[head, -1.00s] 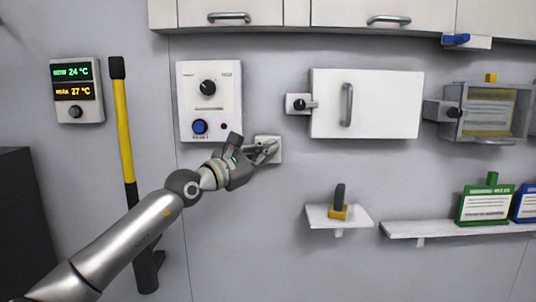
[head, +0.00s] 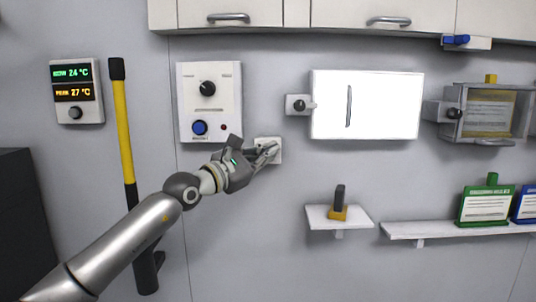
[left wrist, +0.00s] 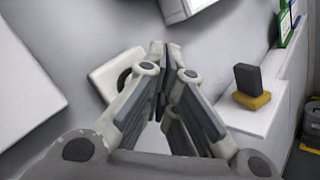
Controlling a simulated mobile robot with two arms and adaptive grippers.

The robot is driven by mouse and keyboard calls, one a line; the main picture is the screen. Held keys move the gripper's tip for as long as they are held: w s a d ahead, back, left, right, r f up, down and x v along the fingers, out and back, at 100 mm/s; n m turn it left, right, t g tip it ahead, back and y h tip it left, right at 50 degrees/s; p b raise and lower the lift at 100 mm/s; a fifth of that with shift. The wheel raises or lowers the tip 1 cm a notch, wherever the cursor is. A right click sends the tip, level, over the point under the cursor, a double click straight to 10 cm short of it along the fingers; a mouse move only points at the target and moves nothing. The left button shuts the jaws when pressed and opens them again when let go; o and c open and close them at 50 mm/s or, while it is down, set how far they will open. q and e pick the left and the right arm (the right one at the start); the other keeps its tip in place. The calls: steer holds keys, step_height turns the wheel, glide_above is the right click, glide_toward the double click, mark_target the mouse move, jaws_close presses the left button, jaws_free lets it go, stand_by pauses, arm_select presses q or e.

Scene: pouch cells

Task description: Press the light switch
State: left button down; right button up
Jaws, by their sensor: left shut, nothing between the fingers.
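The light switch is a small white plate (head: 275,157) on the grey wall, below and right of the control panel. It also shows in the left wrist view as a white plate (left wrist: 104,76) with a dark ring, partly hidden behind the fingers. My left gripper (head: 270,152) is shut and empty, with its fingertips in front of the plate; in the left wrist view its fingers (left wrist: 165,62) come together over the plate's right side. I cannot tell whether the tips touch it. My right gripper is not in view.
A control panel (head: 225,105) with a dial and blue button is just above my left gripper. A brightly lit white cabinet door (head: 385,110) is to the right. A small shelf (head: 318,217) holds a yellow and black block (head: 339,205). A yellow-black pole (head: 122,130) stands left.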

arm_select(q)
steer(key=s+b, duration=0.3)
steer(key=s, duration=0.3)
stand_by(0.4)
